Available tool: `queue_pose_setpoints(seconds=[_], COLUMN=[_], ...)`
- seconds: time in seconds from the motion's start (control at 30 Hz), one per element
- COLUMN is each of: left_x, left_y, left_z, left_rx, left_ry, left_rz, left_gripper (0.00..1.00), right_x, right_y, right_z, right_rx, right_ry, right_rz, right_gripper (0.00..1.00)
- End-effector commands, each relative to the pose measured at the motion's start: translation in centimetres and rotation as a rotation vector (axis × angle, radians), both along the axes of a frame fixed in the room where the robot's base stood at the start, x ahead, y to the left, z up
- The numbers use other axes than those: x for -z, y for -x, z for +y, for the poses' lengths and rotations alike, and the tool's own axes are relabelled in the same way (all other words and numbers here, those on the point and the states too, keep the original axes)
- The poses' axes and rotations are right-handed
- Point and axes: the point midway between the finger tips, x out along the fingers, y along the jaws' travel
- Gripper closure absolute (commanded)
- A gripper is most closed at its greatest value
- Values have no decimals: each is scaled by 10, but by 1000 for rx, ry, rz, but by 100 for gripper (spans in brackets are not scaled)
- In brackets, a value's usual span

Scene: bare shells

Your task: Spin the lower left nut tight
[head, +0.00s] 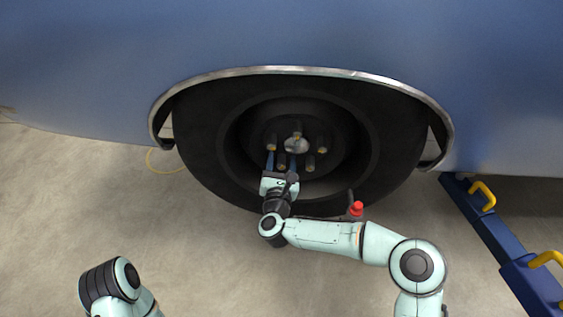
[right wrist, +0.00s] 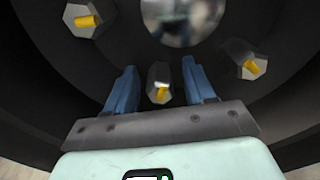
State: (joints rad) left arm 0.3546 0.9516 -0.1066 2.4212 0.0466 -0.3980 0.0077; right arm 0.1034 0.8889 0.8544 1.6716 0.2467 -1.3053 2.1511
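The lower left nut (head: 281,161) is on the wheel hub, with a stud tip showing in it. In the right wrist view the same grey hex nut (right wrist: 160,84), with a yellow stud end, sits between the two blue fingers. My right gripper (head: 281,164) is open around it; the right wrist view shows the gripper (right wrist: 160,85) with a gap on both sides of the nut. The fingers do not appear to touch it. My left gripper is out of view; only part of that arm shows at the lower left.
The other nuts sit around the hub, such as the left one (right wrist: 82,20) and the lower right one (right wrist: 252,66). The dark tire (head: 205,150) and chrome arch trim (head: 290,70) surround the reach. A blue jack with yellow handles (head: 500,232) lies at the right.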

Motion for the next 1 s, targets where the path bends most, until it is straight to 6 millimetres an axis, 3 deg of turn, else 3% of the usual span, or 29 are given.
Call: queue_pose_setpoints(seconds=[0.23, 0.37, 0.8, 1.0], left_x=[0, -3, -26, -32], left_y=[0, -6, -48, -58], left_z=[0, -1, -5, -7], left_rx=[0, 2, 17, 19], left_ry=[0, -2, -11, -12], left_rz=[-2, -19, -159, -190], left_gripper=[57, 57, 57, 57], right_x=[0, 0, -1, -1], right_y=[1, 13, 106, 129], right_z=[0, 2, 8, 10], right_rx=[0, -2, -3, -1], right_ry=[1, 2, 2, 0], right_rz=[0, 1, 2, 1], right_gripper=[46, 46, 46, 46])
